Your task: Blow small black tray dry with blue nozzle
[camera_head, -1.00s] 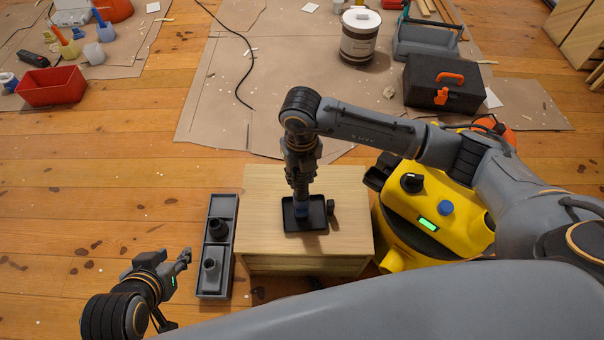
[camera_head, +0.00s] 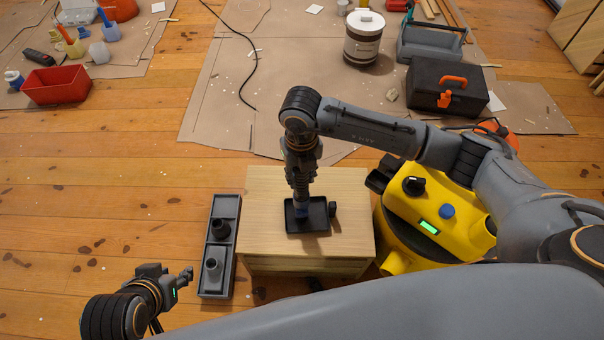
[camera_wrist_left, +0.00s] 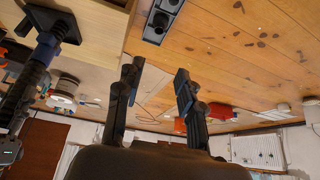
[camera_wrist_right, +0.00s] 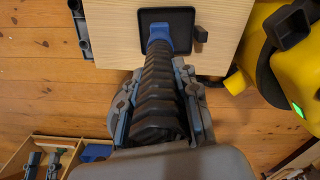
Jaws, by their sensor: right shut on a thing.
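The small black tray (camera_head: 320,214) lies flat on a light wooden stand (camera_head: 262,215); it also shows in the right wrist view (camera_wrist_right: 183,22). The blue nozzle (camera_wrist_right: 160,35) sits at the end of a black ribbed hose and points down at the tray, over its left part. I cannot tell whether it touches the tray. My right gripper (camera_wrist_right: 158,85) is shut around the hose behind the nozzle. My left gripper (camera_head: 187,274) is open and empty, well left of the stand; its spread fingers show in the left wrist view (camera_wrist_left: 155,82).
A yellow vacuum (camera_head: 440,215) stands right of the stand. A long grey holder (camera_head: 229,262) with two attachments lies on the floor left of the stand. A black toolbox (camera_head: 446,84) and a bucket (camera_head: 363,48) stand farther back.

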